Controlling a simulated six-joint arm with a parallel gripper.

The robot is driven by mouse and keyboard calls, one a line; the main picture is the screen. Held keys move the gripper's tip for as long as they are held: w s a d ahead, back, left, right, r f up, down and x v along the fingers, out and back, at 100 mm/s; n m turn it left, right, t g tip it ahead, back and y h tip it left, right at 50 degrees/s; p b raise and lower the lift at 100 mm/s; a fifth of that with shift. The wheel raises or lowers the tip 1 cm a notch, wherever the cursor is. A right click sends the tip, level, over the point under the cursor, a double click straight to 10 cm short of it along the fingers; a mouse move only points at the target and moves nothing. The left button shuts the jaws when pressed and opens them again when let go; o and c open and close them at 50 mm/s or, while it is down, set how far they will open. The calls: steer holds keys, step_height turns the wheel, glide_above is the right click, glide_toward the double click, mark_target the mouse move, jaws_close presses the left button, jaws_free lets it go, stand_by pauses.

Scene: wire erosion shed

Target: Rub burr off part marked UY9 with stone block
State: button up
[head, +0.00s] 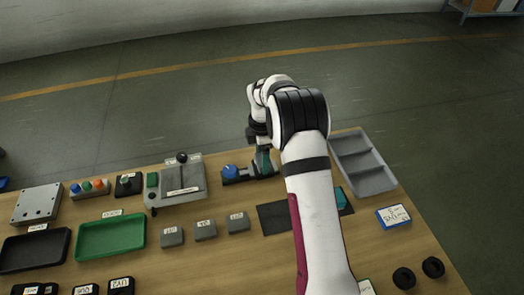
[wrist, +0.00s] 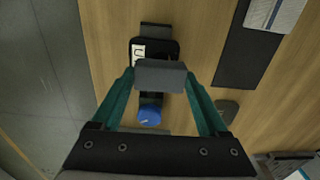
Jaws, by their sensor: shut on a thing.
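My gripper (wrist: 160,77) is shut on a grey stone block (wrist: 161,73), held crosswise between its teal fingers. In the wrist view the block is over a black part (wrist: 166,50) with a white label; only a "U" can be read and the block hides the rest. The part sits at a small vise with a blue knob (wrist: 149,115); the vise also shows in the head view (head: 235,174). In the head view my gripper (head: 263,158) is at the vise, and the held block cannot be made out. I cannot tell whether block and part touch.
Several labelled grey blocks (head: 205,230) stand in front of the vise. A dark mat (head: 274,217) lies right of them, partly behind my arm. A grey compartment tray (head: 363,163) is at right. A green tray (head: 110,236) and a lever device (head: 183,181) are at left.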

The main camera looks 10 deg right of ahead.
steer(key=shift+f, duration=0.45)
steer(key=shift+s+f, duration=0.5)
steer(key=shift+f, duration=0.2)
steer(key=shift+c, duration=0.6)
steer(key=shift+s, duration=1.5)
steer(key=shift+w, duration=1.85)
steer(key=shift+w+d, duration=0.15)
steer(key=shift+d, duration=0.45)
steer(key=shift+s, duration=2.05)
steer(key=shift+w, duration=2)
steer(key=shift+a, duration=0.45)
steer(key=shift+s+a, duration=0.1)
steer(key=shift+a, duration=0.05)
steer(key=shift+s, duration=1.95)
steer(key=w, duration=0.4)
steer(key=shift+w+r, duration=0.1)
steer(key=shift+r, duration=4.05)
